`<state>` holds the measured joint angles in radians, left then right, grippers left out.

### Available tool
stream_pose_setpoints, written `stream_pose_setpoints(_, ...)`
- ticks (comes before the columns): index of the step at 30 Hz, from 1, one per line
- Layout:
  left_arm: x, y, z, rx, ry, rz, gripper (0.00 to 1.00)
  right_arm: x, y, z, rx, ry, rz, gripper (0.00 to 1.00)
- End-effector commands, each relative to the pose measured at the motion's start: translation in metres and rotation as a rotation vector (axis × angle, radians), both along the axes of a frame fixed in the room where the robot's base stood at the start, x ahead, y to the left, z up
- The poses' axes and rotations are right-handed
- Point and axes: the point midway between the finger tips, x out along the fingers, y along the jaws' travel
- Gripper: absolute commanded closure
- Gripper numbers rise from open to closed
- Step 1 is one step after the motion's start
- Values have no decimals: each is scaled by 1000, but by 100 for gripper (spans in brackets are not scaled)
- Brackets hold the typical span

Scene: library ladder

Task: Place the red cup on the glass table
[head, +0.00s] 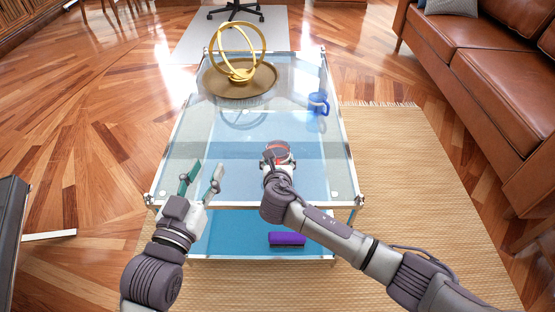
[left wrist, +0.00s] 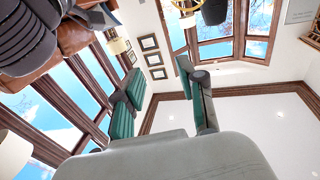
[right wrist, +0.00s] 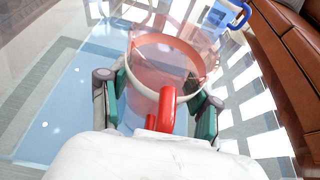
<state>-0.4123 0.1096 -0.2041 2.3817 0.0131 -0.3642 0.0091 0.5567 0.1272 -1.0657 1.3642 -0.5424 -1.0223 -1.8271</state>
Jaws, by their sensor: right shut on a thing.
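The red cup (head: 277,152) is see-through with a red tint, upright over the near-middle of the glass table (head: 235,185). In the right wrist view the red cup (right wrist: 165,55) has its red handle pointing toward my wrist. My right gripper (head: 274,160) is shut on the cup, one finger on each side; it also shows in the right wrist view (right wrist: 160,100). I cannot tell whether the cup's base touches the glass. My left gripper (head: 202,176) is open and empty above the table's near left part; its spread fingers show in the left wrist view (left wrist: 165,105).
A blue mug (head: 318,103) stands near the table's right edge. A gold ring sculpture (head: 240,72) stands on a round brown tray (head: 212,85) at the far end. A purple item (head: 287,239) lies on the lower shelf. A brown leather sofa (head: 470,70) is at right.

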Motion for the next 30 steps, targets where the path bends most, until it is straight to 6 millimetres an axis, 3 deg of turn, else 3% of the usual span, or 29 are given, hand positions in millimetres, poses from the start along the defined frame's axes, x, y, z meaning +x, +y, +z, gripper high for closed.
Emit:
stream_pose_setpoints(2,-2,0,2,4,-5,1,60,0,0,-2,0,0,0,78)
stream_pose_setpoints(3,-13,0,10,5,-21,1,60,0,0,-3,0,0,0,78)
stream_pose_setpoints(4,-19,0,14,3,-26,0,60,0,0,-4,0,0,-1,36)
stream_pose_setpoints(8,-20,-1,13,1,-24,-1,60,-1,0,-3,0,-1,0,14)
stream_pose_setpoints(21,-17,0,13,3,-19,0,60,-1,0,1,-1,1,1,12)
stream_pose_setpoints(24,0,4,-15,24,93,7,60,-9,0,5,-1,2,1,12)
stream_pose_setpoints(30,-12,13,-54,82,327,22,60,-32,0,16,-1,1,1,12)
